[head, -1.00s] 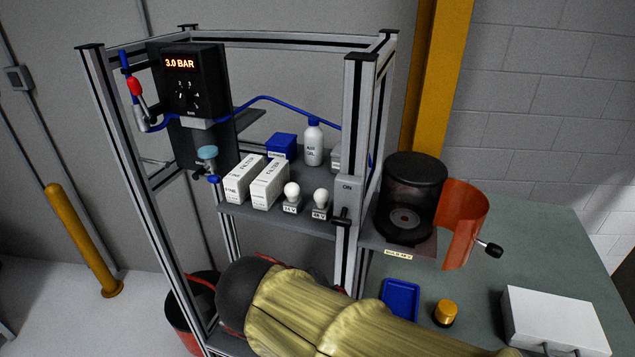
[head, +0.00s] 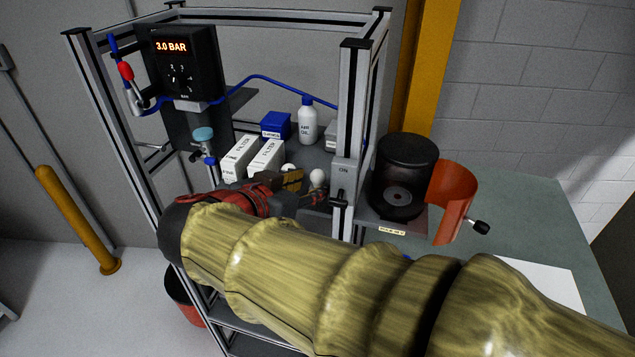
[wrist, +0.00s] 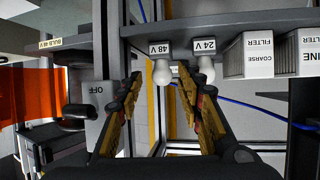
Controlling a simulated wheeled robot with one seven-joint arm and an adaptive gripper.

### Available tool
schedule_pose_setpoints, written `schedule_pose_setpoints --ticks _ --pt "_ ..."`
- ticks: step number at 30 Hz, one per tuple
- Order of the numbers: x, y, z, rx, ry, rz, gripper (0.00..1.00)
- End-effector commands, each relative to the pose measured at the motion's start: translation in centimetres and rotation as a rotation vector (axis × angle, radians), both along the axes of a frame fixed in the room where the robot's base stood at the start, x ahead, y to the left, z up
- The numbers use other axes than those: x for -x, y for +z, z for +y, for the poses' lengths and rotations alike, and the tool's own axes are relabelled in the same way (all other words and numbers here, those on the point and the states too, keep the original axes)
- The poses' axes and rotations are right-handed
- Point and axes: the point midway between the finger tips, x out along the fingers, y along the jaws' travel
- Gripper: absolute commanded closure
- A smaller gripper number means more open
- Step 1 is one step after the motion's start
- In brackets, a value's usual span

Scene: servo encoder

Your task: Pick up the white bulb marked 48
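The white bulb marked 48 V (wrist: 161,72) sits in its small labelled holder on the shelf. In the head view it is the right-hand bulb (head: 317,177). The white bulb marked 24 V (wrist: 205,68) is beside it, and is partly hidden behind my gripper in the head view (head: 288,168). My gripper (wrist: 159,78) is open, with its fingertips spread to either side of the 48 V bulb in the wrist view. It also shows at the shelf front in the head view (head: 306,187). I cannot tell whether either finger touches the bulb.
White filter boxes (head: 266,158) stand left of the bulbs. A white bottle (head: 307,121) and a blue box (head: 276,125) are behind. A frame post (head: 349,130) rises close on the right. A dark cylinder with an orange shield (head: 453,200) stands further right.

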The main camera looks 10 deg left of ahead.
Motion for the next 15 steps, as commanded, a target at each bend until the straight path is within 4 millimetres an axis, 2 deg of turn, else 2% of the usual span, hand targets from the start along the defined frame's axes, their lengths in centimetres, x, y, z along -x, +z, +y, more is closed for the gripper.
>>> schedule_pose_setpoints --ticks 12,15 --pt "-4.3 -2.1 -1.0 0.002 -0.002 0.003 0.63" --pt "-4.9 -2.5 -1.1 0.002 -0.001 0.002 0.63"
